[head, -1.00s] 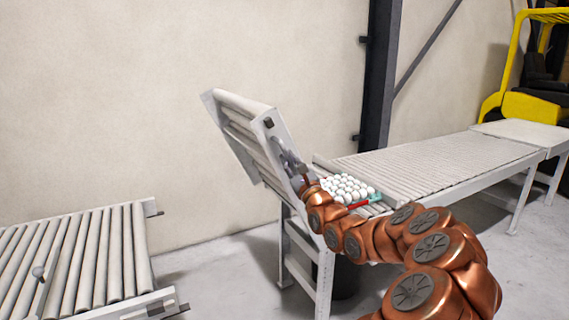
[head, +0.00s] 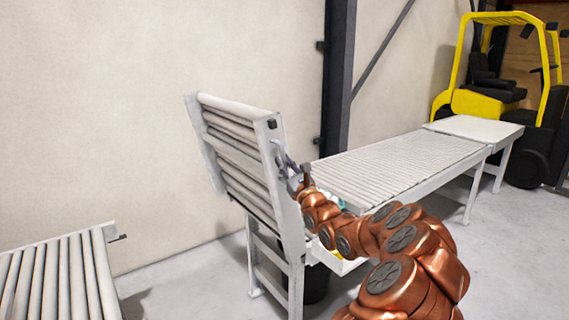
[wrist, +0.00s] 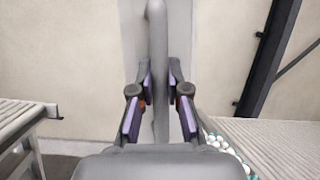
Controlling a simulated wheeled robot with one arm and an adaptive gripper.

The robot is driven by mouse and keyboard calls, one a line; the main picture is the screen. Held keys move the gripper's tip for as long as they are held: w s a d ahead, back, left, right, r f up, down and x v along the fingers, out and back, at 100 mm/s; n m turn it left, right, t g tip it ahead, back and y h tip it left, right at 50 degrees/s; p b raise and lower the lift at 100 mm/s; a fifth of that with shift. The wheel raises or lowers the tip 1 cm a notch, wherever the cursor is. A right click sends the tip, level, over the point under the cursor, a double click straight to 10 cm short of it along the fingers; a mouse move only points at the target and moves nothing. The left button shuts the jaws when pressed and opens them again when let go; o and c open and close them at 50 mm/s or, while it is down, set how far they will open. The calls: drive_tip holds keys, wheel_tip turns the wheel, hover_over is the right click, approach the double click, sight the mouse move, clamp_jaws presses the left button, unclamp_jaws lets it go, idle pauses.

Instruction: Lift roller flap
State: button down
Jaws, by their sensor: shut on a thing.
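The roller flap (head: 240,150) is a grey-framed section of rollers, tilted up steeply at the near end of the right conveyor in the head view. My gripper (head: 297,180) is at the flap's right side rail. In the wrist view my gripper (wrist: 160,100) has its two fingers closed around a grey upright handle bar (wrist: 157,50), with the flap's side plate (wrist: 180,25) behind it. In the head view the fingertips are small and partly merge with the handle.
The right roller conveyor (head: 400,165) runs back toward a yellow forklift (head: 495,95). Another roller conveyor (head: 60,285) stands at left, across a floor gap. A dark post (head: 338,80) stands by the wall.

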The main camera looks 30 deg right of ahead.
drive_tip(key=shift+a+f, duration=0.1)
drive_tip(key=shift+f, duration=0.05)
drive_tip(key=c, duration=1.1)
unclamp_jaws()
drive_tip(key=shift+c, duration=0.2)
drive_tip(key=v, duration=1.2)
drive_tip(key=shift+d, duration=0.3)
